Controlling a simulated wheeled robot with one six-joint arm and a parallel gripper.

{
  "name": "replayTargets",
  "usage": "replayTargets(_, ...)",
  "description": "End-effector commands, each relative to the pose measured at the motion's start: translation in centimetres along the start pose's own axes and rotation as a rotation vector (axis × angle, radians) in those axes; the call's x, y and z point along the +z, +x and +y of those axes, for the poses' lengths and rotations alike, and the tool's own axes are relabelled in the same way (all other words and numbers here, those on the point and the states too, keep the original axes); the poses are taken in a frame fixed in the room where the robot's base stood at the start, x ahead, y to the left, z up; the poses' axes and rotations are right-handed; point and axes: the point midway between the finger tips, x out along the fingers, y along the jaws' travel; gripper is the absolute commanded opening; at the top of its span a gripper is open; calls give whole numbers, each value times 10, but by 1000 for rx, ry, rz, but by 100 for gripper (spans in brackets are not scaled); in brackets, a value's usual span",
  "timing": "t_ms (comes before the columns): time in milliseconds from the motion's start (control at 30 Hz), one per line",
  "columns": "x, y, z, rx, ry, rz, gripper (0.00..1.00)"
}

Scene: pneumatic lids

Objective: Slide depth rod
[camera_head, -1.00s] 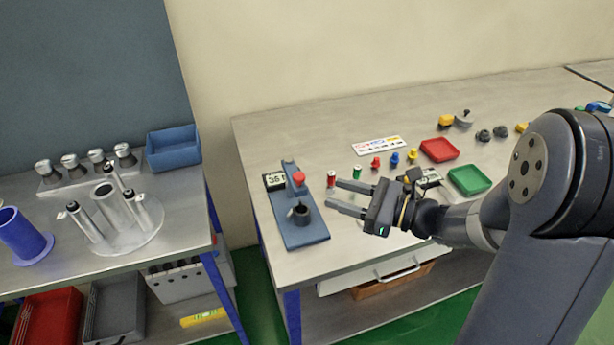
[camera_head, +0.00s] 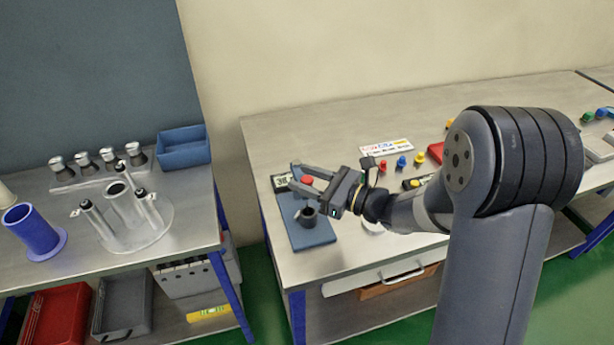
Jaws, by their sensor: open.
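A depth gauge with a blue base plate (camera_head: 312,236) stands at the left end of the right bench. It carries a small digital display (camera_head: 281,183), a red knob (camera_head: 307,180) and a dark cup (camera_head: 306,215). My gripper (camera_head: 293,175) is open and empty, pointing left over the gauge. The red knob shows between its two fingers; whether they are level with it or above it I cannot tell. The fingers partly cover the display and the post. I cannot make out the rod itself clearly.
The left bench holds a round stand with upright cylinders (camera_head: 140,231), a blue tube (camera_head: 31,232), several metal fittings (camera_head: 83,165) and a blue bin (camera_head: 183,147). Small coloured caps (camera_head: 401,162) and a printed card (camera_head: 386,145) lie behind my arm. A gap separates the benches.

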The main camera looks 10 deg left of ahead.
Motion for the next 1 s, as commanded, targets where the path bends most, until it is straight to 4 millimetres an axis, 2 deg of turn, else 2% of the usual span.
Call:
replayTargets(233,0,1,0,0,-1,0,42)
replayTargets(767,0,1,0,0,-1,0,0)
replayTargets(1000,0,1,0,0,-1,0,0)
